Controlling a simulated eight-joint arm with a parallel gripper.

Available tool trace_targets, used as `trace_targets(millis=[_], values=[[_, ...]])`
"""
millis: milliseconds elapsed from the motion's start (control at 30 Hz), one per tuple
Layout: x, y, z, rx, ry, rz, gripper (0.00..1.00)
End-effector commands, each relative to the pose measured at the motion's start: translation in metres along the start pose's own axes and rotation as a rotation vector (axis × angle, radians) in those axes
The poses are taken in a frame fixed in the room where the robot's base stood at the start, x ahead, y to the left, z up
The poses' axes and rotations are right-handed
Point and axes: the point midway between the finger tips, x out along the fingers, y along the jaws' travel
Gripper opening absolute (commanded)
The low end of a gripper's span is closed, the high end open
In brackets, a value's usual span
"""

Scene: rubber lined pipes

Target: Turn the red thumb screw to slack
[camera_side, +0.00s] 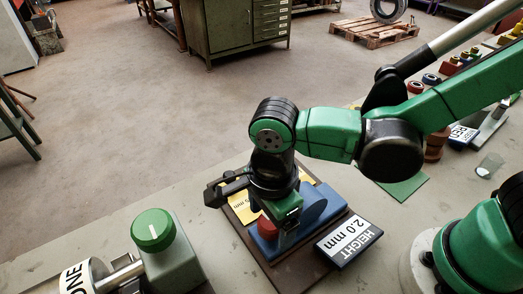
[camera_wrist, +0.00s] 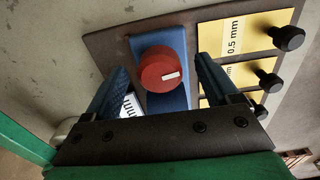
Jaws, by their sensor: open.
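The red thumb screw (camera_wrist: 162,70) is a round knob with a white mark on its face, the mark lying to the right of centre. It sits on a blue block (camera_wrist: 146,42). My gripper (camera_wrist: 163,64) is open, with one finger on each side of the screw and a visible gap to each. In the side view, the red screw (camera_side: 267,228) shows low beside my gripper (camera_side: 283,212), which points down over the blue block (camera_side: 318,204) and hides part of it. I cannot tell the fingertips' exact height against the screw.
Yellow plates (camera_wrist: 235,42) with several black knobs (camera_wrist: 288,38) lie right of the screw on a dark base (camera_wrist: 110,42). A "HEIGHT 2.0 mm" sign (camera_side: 349,238) stands beside it. A green knob (camera_side: 153,229) on a grey-green housing is at left front. A flat green pad (camera_side: 402,190) lies right.

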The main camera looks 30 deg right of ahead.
Motion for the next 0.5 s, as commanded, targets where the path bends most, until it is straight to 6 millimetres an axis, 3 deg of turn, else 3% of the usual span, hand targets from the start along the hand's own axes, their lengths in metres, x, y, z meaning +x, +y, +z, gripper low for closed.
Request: trace_targets(millis=[333, 500], values=[[0.0039, 0.0002, -0.0002, -0.001, 0.0, 0.0, 0.81], [0.0037, 0.0002, -0.0002, -0.001, 0.0, 0.0, 0.33]])
